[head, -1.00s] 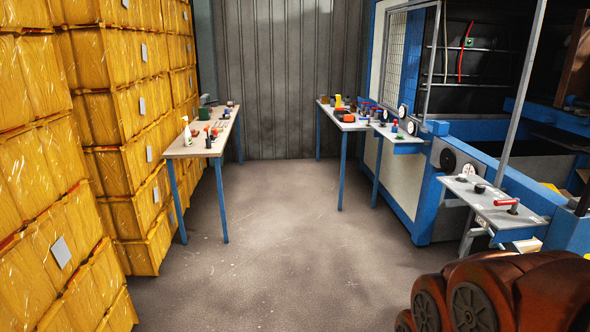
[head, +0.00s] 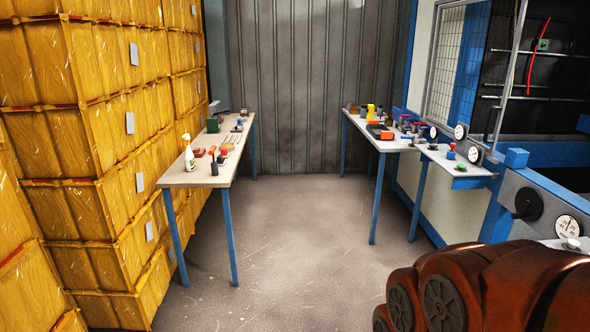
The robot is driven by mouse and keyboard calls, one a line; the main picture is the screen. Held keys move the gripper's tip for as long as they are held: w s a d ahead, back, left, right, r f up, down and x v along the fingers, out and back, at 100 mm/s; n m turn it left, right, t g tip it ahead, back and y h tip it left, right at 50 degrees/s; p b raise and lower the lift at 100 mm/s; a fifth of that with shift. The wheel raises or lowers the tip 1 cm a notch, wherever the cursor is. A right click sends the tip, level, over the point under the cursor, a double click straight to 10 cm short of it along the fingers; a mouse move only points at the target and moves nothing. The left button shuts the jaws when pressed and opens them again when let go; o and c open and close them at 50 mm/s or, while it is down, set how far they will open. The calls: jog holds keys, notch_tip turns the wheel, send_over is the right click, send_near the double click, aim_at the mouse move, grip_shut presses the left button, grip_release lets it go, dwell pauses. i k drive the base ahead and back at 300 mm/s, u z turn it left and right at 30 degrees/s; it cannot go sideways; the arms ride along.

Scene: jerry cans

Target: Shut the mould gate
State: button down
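A wire mesh panel (head: 443,62) in a pale frame stands on the blue and white machine at the upper right. It looks like the mould gate, but I cannot tell for sure. To its right is a dark open bay (head: 550,60) with rails and a red cable, cut off by the picture's edge. My reddish-brown arm fills the lower right corner and hides part of the machine's front. My gripper is not in view.
Stacked yellow wrapped crates (head: 85,130) line the left side. A wooden table (head: 185,173) with a spray bottle and tools stands beside them. A grey table (head: 385,143) and a small shelf (head: 455,165) stand by the machine. The floor (head: 305,235) between is clear.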

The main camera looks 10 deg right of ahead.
aim_at(493, 141)
jog(key=z, duration=0.1)
jog(key=i, duration=1.75)
jog(key=z, duration=0.5)
jog(key=i, duration=1.8)
jog(key=z, duration=0.45)
